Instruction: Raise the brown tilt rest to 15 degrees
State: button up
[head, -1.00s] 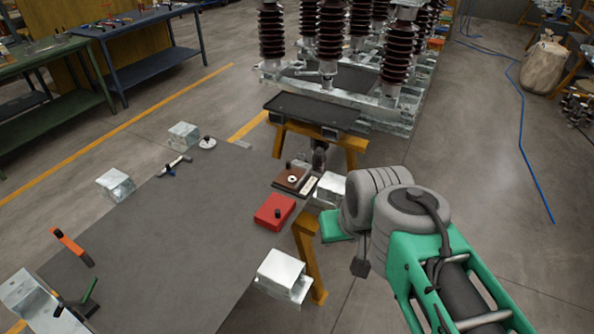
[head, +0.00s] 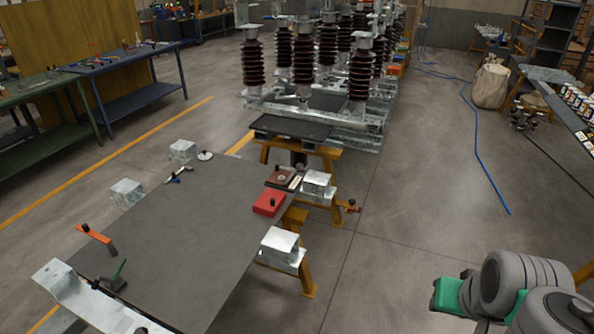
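The brown tilt rest (head: 281,178) is a small brown block near the far right corner of the grey work surface (head: 190,230). It looks low and nearly flat, with a small round pale-and-dark part on top. Its exact angle is too small to read. A narrow pale strip (head: 295,182) lies along its right side. My arm's grey and green links (head: 520,285) show at the lower right, well away from the rest. My gripper is not visible.
A red block (head: 269,203) with a black knob sits just in front of the rest. Metal blocks (head: 281,243) stand along the right edge, one (head: 318,182) beside the rest. An orange-handled tool (head: 95,235) lies at left. Open floor (head: 400,220) separates the surface from my arm.

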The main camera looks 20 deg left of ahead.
aim_at(273, 179)
jog(key=z, duration=0.05)
jog(key=i, duration=2.45)
jog(key=u, duration=1.6)
jog(key=i, duration=0.85)
jog(key=u, duration=0.95)
